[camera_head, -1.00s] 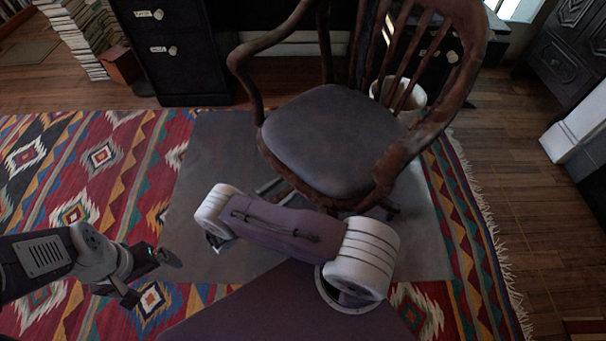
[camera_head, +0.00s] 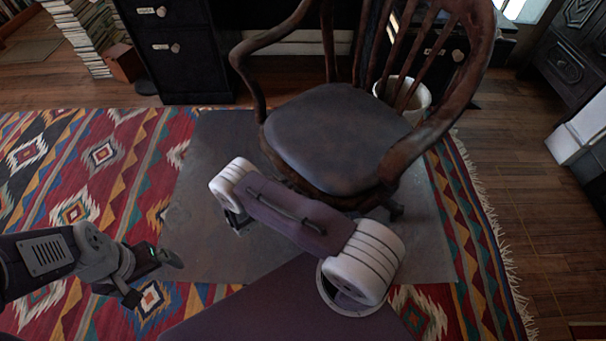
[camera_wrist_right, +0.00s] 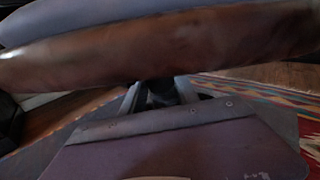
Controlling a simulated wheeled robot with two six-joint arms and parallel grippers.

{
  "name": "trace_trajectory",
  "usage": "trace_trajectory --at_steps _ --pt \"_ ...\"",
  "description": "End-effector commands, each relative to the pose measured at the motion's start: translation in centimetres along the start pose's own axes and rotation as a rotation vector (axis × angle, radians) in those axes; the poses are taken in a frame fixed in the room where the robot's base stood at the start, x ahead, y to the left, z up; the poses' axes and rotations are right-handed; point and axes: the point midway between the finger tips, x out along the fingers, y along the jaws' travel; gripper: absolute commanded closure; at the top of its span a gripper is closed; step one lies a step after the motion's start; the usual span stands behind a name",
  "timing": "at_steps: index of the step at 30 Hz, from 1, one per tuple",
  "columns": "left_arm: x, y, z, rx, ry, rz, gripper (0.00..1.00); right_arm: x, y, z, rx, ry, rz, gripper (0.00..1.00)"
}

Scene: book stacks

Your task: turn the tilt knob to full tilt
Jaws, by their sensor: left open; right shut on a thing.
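The wooden swivel chair (camera_head: 335,140) with a dark padded seat stands on a grey mat. In the right wrist view its brown seat edge (camera_wrist_right: 160,50) crosses the top, above my right gripper (camera_wrist_right: 158,94). That gripper reaches in low under the seat, its fingers on either side of a dark thing, which seems to be the tilt knob (camera_wrist_right: 160,92). It is too dark to read the knob's angle. In the head view, my right arm and the seat hide the knob and the right fingertips. My left gripper (camera_head: 150,278) is open and empty over the rug, left of the chair.
A dark drawer cabinet (camera_head: 168,50) stands behind the chair at the left, near stacked books (camera_head: 75,35). A white bin (camera_head: 415,98) is behind the chair.

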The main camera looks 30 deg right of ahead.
Motion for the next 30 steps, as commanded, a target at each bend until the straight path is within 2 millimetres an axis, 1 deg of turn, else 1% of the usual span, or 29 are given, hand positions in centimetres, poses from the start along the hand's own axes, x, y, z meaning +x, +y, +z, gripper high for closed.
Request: trace_trajectory --at_steps 6,9,12,19,20,21,22,30 --pt "0.16 0.0 0.02 0.0 0.0 0.0 0.0 0.02 -0.01 -0.05 -0.246 0.0 -0.001 1.0" --pt "0.19 0.0 0.02 0.0 0.0 0.0 0.0 0.02 -0.01 -0.03 -0.332 0.0 -0.001 1.0" --pt "0.19 0.0 0.02 0.0 0.0 0.0 0.0 0.02 -0.02 -0.02 -0.362 0.0 -0.001 1.0" --pt "0.18 0.0 0.02 0.0 0.0 0.0 0.0 0.02 -0.01 -0.02 -0.362 0.0 -0.001 1.0" --pt "0.18 0.0 0.02 0.0 0.0 0.0 0.0 0.02 -0.01 -0.02 -0.361 0.0 0.0 0.55" --pt "0.18 0.0 0.02 0.0 0.0 0.0 0.0 0.02 -0.01 -0.02 -0.361 0.0 0.0 0.44" --pt "0.18 0.0 0.02 0.0 0.0 0.0 0.0 0.02 -0.01 -0.02 -0.361 0.0 0.0 0.41" --pt "0.15 0.0 0.01 0.0 0.0 0.0 0.0 -0.03 0.0 0.0 -0.36 0.0 0.0 0.41"
